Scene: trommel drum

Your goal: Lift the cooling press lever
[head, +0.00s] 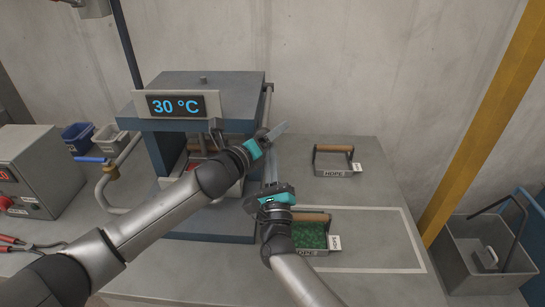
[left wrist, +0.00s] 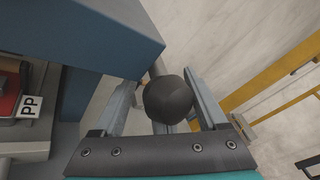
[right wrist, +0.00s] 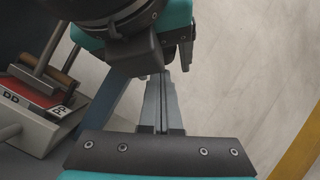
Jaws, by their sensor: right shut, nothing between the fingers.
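In the left wrist view, the lever's dark round knob (left wrist: 168,99) sits between the fingers of my left gripper (left wrist: 163,98). A gap shows beside the knob at the left finger. In the head view the left gripper (head: 276,136) is at the press's right side and hides the knob. My right gripper (head: 271,158) is shut and empty just below it, fingers pointing up; it also shows in the right wrist view (right wrist: 160,85).
A tray of green pieces (head: 312,236) stands on the table's front right, an empty HDPE tray (head: 333,172) behind it. A red-filled PP tray (left wrist: 8,92) is in the press. A grey bin (head: 482,262) and a yellow post (head: 490,120) stand right.

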